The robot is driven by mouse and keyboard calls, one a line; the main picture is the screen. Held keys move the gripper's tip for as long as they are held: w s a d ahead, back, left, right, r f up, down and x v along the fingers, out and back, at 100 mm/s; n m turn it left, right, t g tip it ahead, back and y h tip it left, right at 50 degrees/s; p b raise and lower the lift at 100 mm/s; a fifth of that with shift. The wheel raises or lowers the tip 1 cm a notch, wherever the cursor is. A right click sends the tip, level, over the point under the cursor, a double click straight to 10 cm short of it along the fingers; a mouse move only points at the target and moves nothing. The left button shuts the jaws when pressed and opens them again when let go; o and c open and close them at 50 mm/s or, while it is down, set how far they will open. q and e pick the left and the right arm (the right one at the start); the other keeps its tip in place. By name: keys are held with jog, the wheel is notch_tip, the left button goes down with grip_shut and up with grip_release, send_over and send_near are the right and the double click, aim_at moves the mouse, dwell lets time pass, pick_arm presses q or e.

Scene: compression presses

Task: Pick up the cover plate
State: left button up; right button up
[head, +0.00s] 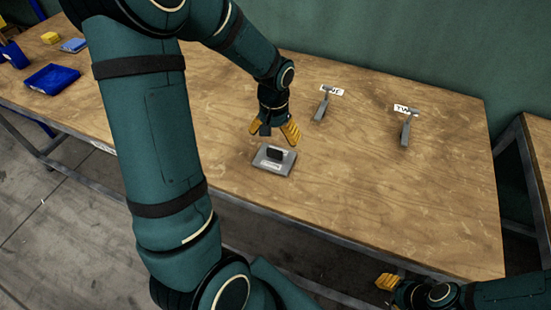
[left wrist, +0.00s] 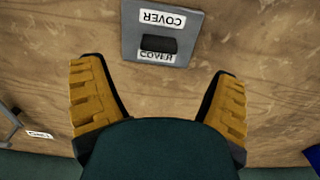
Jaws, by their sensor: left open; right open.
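The cover plate (head: 274,160) is a grey rectangular plate with a dark raised block on top, lying on the wooden table. In the left wrist view the cover plate (left wrist: 163,30) shows two white COVER labels, one on each side of the dark block. My left gripper (head: 270,131) is open and empty, above the table just behind the plate. In the left wrist view its yellow fingers (left wrist: 159,95) are spread wide, with the plate beyond the fingertips. My right gripper (head: 388,282) is low at the table's front edge, far from the plate.
Two small grey presses stand at the back, one (head: 323,104) by a partly hidden label and one (head: 406,128) by a label reading TWO. A blue tray (head: 52,78) and a yellow item (head: 51,37) are at the far left. The table's right side is clear.

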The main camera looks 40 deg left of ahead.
aim_at(275, 150)
pick_arm(q)
jog(key=shift+f+b, duration=0.9)
jog(key=shift+f, duration=3.05)
jog(key=shift+r, duration=0.1)
jog(key=c, duration=1.4)
